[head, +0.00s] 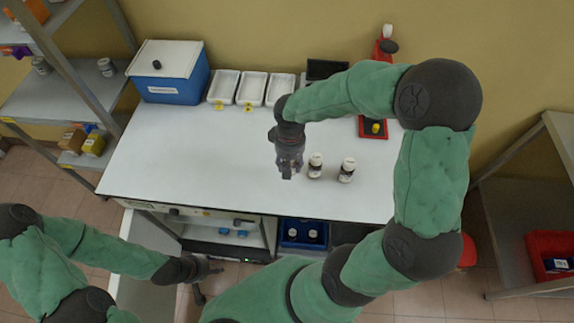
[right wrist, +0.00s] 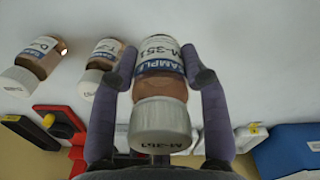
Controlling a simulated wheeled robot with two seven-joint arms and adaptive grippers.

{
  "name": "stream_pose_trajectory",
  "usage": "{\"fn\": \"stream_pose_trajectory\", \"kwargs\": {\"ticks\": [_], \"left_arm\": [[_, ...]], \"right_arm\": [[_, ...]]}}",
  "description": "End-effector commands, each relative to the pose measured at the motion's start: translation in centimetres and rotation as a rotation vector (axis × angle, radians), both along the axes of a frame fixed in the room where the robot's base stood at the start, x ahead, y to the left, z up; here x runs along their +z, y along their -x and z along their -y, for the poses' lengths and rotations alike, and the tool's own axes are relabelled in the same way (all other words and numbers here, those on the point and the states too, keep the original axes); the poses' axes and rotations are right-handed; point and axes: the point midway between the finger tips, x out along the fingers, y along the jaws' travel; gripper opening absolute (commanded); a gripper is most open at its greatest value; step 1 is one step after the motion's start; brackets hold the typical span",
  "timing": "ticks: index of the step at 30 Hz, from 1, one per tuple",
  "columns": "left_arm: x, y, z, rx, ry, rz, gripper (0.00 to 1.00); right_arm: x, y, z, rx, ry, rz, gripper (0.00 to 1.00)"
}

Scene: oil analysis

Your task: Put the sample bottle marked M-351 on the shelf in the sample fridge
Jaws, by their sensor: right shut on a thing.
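The sample bottle marked M-351 (right wrist: 160,85) has a white cap and a blue and white label. My right gripper (right wrist: 165,75) is shut on it, one finger on each side. In the head view this gripper (head: 288,170) is over the white table, and the bottle is mostly hidden by it. The sample fridge (head: 225,235) appears to be the lit compartment under the table, with small blue things inside. A pale panel (head: 140,260), seemingly its open door, stands at the left. My left gripper (head: 207,281) is beside it, low down, with its fingers spread and nothing seen between them.
Two similar bottles (head: 315,166) (head: 347,170) stand just right of my right gripper. White trays (head: 250,88), a blue cool box (head: 168,72) and a red stand (head: 374,127) are at the back. A blue crate (head: 302,234) is under the table. The table's left half is clear.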

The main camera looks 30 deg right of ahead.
Motion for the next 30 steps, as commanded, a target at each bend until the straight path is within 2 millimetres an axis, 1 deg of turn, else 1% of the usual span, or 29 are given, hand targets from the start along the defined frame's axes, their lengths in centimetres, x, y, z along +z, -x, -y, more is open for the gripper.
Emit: {"fn": "stream_pose_trajectory", "kwargs": {"ticks": [1, 6, 14, 18, 21, 30], "left_arm": [[-0.4, 0.0, 0.0, 0.0, 0.0, 0.0, 0.4], [-0.8, 0.0, 0.0, 0.0, 0.0, 0.0, 0.4], [-1.0, 0.0, 0.0, 0.0, 0.0, 0.0, 0.4], [-1.5, 0.0, 0.0, 0.0, 0.0, 0.0, 0.4], [-1.8, 0.0, 0.0, 0.0, 0.0, 0.0, 0.4], [-1.8, 0.0, 0.0, 0.0, 0.0, 0.0, 0.4]], "right_arm": [[-1.2, -0.6, 0.3, -0.001, 0.0, -0.004, 0.09], [-3.0, -2.2, 0.9, -0.002, 0.0, -0.001, 0.09], [-4.2, -3.2, 1.2, -0.001, 0.0, 0.0, 0.09], [-6.2, -3.2, 1.2, 0.0, 0.0, -0.003, 0.09], [-7.2, -3.2, 1.3, -0.001, 0.0, -0.001, 0.09], [-7.3, -3.3, 1.3, -0.001, 0.0, 0.001, 0.09]]}}
